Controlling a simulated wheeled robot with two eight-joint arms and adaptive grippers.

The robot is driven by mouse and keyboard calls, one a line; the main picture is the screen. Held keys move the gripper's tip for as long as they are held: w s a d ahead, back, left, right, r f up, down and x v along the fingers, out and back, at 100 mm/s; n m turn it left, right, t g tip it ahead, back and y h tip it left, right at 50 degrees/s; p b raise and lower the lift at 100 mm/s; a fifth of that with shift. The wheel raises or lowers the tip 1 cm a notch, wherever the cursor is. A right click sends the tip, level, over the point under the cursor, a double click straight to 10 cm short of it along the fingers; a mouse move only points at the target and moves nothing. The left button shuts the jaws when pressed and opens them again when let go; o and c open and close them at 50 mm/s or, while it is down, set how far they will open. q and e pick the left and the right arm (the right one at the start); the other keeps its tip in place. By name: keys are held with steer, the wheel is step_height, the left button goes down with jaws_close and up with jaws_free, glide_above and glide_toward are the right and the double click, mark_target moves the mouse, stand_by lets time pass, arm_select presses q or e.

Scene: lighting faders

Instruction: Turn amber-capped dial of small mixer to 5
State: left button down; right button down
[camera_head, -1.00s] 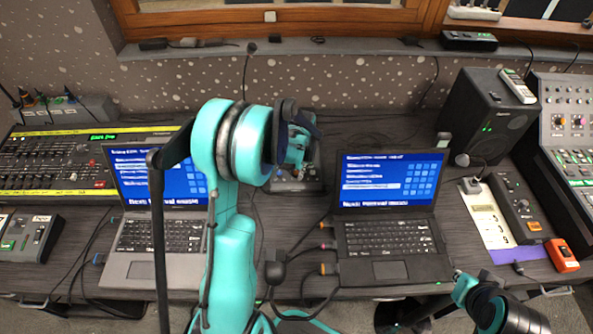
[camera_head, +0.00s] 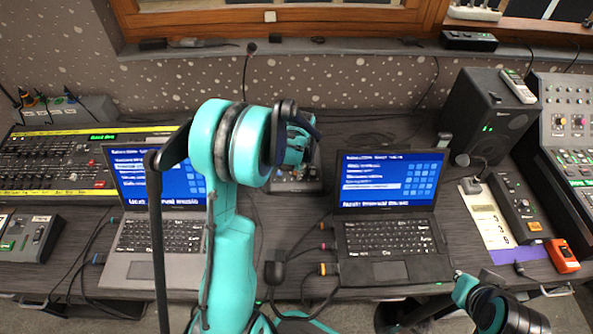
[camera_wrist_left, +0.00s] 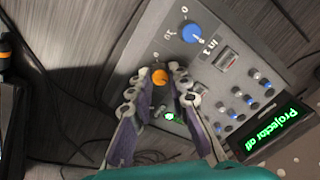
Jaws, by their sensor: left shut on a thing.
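The small mixer (camera_wrist_left: 228,62) is a grey panel that fills the upper right of the left wrist view. Its amber-capped dial (camera_wrist_left: 160,77) sits between the fingertips of my left gripper (camera_wrist_left: 161,73), which is shut on it. A larger blue-capped dial (camera_wrist_left: 192,34) with printed marks is beside it. The dial's pointer and scale are too small or covered to read. In the head view the mixer (camera_head: 296,184) is mostly hidden behind my left gripper (camera_head: 302,142). My right gripper (camera_head: 461,284) is at the lower right, away from the mixer; its fingers are unclear.
The mixer also has small blue and white knobs (camera_wrist_left: 237,92) and a green "Projector off" display (camera_wrist_left: 270,130). Two laptops (camera_head: 390,238) (camera_head: 155,235) stand in front. A fader desk (camera_head: 50,160) is at left, and a speaker (camera_head: 488,118) at right. Cables cross the table.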

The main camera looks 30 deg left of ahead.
arm_select(q)
steer(key=c, duration=1.4)
jaws_free()
steer(key=r, duration=0.4)
steer(key=s+d+r, duration=0.1)
steer(key=r, duration=0.7)
steer(key=shift+s+d, duration=0.15)
steer(key=shift+d, duration=0.05)
steer(key=s+d+r+n+t, duration=0.1)
steer(key=s+d+t, duration=0.1)
steer(key=s+d, duration=0.2)
steer(key=s+d+r+t, duration=0.2)
steer(key=s+d, duration=0.3)
steer(key=s, duration=0.2)
steer(key=s+d+r+n+t+h, duration=0.1)
steer(key=s+d, duration=0.4)
steer(key=s, duration=0.1)
steer(key=shift+s+r+n+t, duration=0.25)
steer(key=shift+n+t, duration=0.05)
steer(key=shift+t, duration=0.1)
